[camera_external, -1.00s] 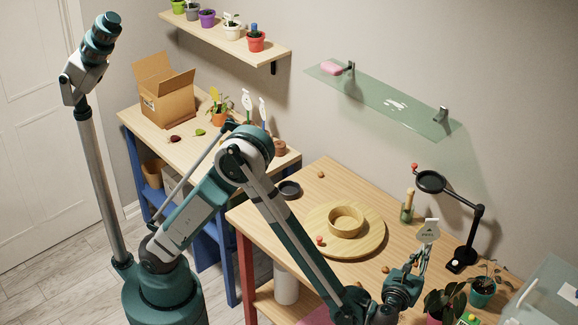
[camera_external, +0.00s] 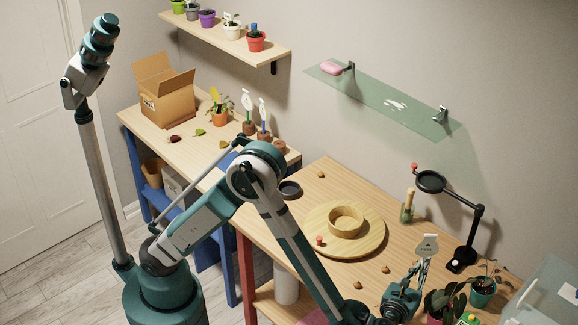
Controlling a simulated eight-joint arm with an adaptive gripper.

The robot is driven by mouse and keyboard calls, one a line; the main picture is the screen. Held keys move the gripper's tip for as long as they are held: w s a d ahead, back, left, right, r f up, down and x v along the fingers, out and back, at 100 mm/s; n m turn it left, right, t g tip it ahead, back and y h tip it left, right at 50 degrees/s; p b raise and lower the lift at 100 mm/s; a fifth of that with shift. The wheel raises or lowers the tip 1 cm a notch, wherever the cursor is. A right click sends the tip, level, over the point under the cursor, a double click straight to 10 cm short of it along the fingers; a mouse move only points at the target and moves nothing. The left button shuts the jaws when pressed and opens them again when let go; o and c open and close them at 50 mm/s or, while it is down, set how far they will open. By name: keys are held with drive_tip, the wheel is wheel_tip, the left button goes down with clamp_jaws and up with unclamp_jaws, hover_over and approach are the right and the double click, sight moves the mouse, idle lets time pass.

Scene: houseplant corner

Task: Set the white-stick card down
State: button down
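A pale card (camera_external: 428,246) with small dark lettering stands upright at the tip of my gripper (camera_external: 423,268), over the right part of the front wooden table (camera_external: 285,235). My gripper points upward in the picture and appears shut on the card's lower end. The card's stick is mostly hidden among the fingers, so its colour is hard to tell. Two other pale cards, a left one (camera_external: 247,100) and a right one with a blue stick (camera_external: 263,108), stand in small brown bases on the back table (camera_external: 180,143).
A round wooden board (camera_external: 372,243) with a wooden ring (camera_external: 346,219) lies left of my gripper. A black magnifier lamp (camera_external: 468,235), a leafy potted plant (camera_external: 438,302) and a teal pot (camera_external: 483,292) stand close on the right. Small brown balls lie scattered.

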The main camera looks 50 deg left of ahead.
drive_tip(key=shift+f, duration=0.65)
drive_tip(key=shift+f+b, duration=0.55)
drive_tip(key=shift+f, duration=1.3)
drive_tip(key=shift+f, duration=0.2)
drive_tip(key=c, duration=2.6)
unclamp_jaws()
drive_tip(key=shift+r, duration=0.25)
drive_tip(key=p+v, duration=0.2)
drive_tip(key=v, duration=1)
